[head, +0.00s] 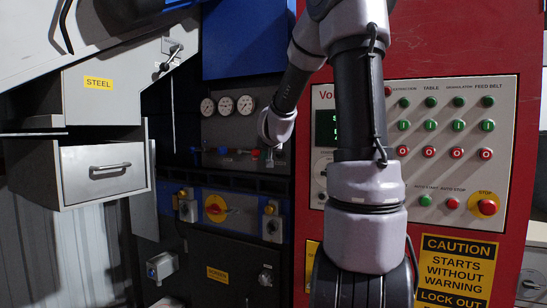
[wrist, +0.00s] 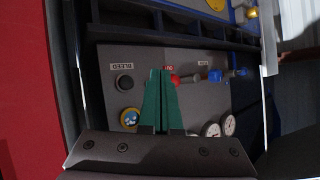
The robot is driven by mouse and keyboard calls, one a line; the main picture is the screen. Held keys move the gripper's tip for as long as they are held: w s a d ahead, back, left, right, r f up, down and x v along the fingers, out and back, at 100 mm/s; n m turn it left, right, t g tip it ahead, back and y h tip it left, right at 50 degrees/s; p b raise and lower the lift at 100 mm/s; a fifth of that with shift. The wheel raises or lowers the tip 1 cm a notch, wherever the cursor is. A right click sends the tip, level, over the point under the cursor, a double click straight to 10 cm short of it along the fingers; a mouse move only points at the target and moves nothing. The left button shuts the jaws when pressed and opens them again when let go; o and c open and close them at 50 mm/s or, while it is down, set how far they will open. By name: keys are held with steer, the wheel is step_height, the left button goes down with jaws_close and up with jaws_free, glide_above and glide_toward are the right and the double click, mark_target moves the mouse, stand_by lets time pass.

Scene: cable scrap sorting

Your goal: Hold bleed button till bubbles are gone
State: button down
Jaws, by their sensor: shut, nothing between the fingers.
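The bleed button (wrist: 124,82) is a round black button beside a "BLEED" label (wrist: 123,66) on a grey panel in the wrist view. A round sight glass (wrist: 130,117) with a yellow rim sits near it; its blue window shows pale spots that look like bubbles. My gripper (wrist: 160,72) has green fingers shut together with nothing between them. In that view its tips lie to the right of the button, over the panel near a red fitting, and do not cover the button. In the head view my arm hides the button and sight glass.
The grey panel (head: 215,135) carries gauges (head: 226,106). Red and blue valve handles (wrist: 214,76) lie close to the right of my fingers in the wrist view. A red cabinet (head: 450,55) with a button panel stands at right. A steel drawer (head: 95,185) juts out at left.

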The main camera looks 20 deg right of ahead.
mark_target(276, 156)
stand_by(0.3)
steer(key=w+d, duration=0.5)
steer(key=d, duration=0.1)
steer(key=shift+w+d, duration=0.2)
steer(key=shift+d, duration=0.2)
stand_by(1.9)
steer(key=shift+w+d, duration=0.25)
steer(key=shift+d, duration=0.1)
steer(key=shift+w+d, duration=0.3)
steer(key=shift+d, duration=0.05)
stand_by(0.7)
stand_by(1.6)
steer(key=shift+s+a, duration=0.6)
steer(key=shift+a, duration=0.1)
steer(key=shift+s+a, duration=0.8)
steer(key=shift+a, duration=0.2)
steer(key=shift+s+a, duration=0.75)
steer(key=shift+a, duration=0.2)
